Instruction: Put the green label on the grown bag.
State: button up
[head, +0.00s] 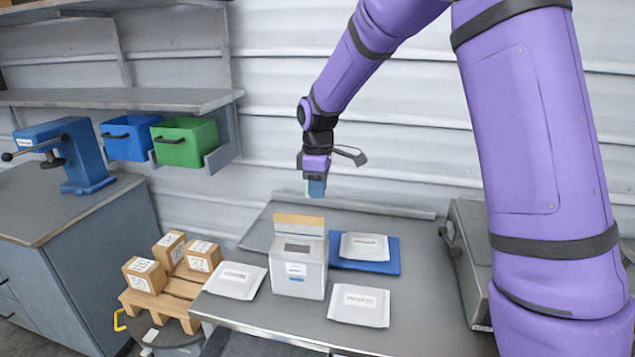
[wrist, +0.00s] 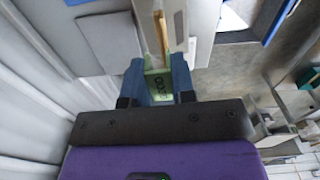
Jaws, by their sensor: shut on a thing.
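My gripper (head: 316,189) hangs in the air above the back of the bench, behind the white box. In the wrist view its two blue fingers (wrist: 159,82) are shut on the green label (wrist: 160,87), which bears dark print. Three white pouches with printed tags lie on the bench in the head view: a left bag (head: 236,280), a front right bag (head: 359,305) and a back bag (head: 364,246) on a blue mat (head: 348,264). The tags are too small to read surely, so I cannot tell which bag is the grown one.
The white box (head: 298,272) with a raised tan flap (head: 299,224) stands between the bags. A pallet (head: 160,301) with three numbered cartons stands at the left. Blue (head: 128,138) and green (head: 185,142) bins hang behind. A grey machine (head: 470,245) stands right.

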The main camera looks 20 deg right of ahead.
aim_at(318, 220)
jog(key=shift+f, duration=3.75)
jog(key=o, duration=1.5)
jog(key=shift+o, duration=0.2)
jog(key=shift+r, duration=3.5)
